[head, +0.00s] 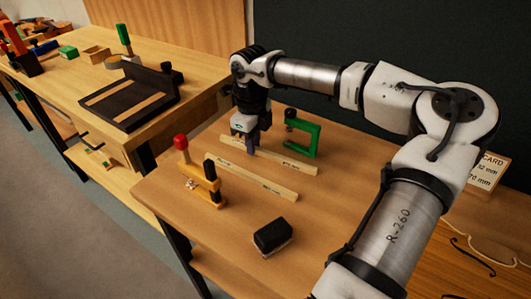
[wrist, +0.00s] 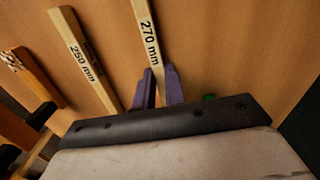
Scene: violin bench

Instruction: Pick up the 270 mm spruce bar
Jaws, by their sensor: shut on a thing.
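The 270 mm spruce bar (wrist: 148,42) is a pale, straight strip with its length printed on it. In the head view the bar (head: 290,161) lies along the bench top, farther back than a second bar. My gripper (wrist: 159,92) points down with its purple fingers on either side of the 270 mm bar, shut on it. In the head view my gripper (head: 251,148) covers part of the bar. I cannot tell whether the bar touches the bench. The 250 mm bar (wrist: 83,58) lies to the left, apart from my fingers; it also shows in the head view (head: 252,180).
A green clamp (head: 304,135) stands close behind the held bar. A wooden clamp with a red knob (head: 200,179) stands to the left. A black block (head: 273,236) lies in front. A card (head: 488,171) stands at the right. A second bench (head: 200,77) is behind left.

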